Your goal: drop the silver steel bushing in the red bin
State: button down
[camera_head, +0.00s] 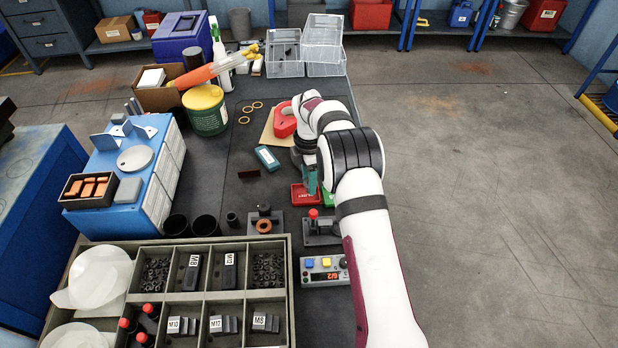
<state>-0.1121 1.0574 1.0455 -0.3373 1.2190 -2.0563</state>
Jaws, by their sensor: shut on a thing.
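The red bin (302,196) is a small shallow tray on the dark bench, right of centre. My gripper (309,188) has teal fingers and points down over the right part of the red bin. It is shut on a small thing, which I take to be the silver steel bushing. The fingers and my arm hide the bushing, and I see no silver bushing lying loose on the bench. I cannot tell how high the fingertips are above the bin.
A green bin (328,199) stands right of the red one, partly behind my arm. A red-knobbed fixture (321,229) and a control box (323,269) stand nearer. A compartment tray (190,330) fills the front left. A teal box (267,158) lies left of my gripper.

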jog(key=shift+f, duration=0.75)
jog(key=shift+c, duration=1.6)
grip_release()
jog(key=shift+r, duration=0.1)
notch_tip(320, 180, up, 16)
jog(key=shift+f, duration=0.2)
notch_tip(320, 180, up, 5)
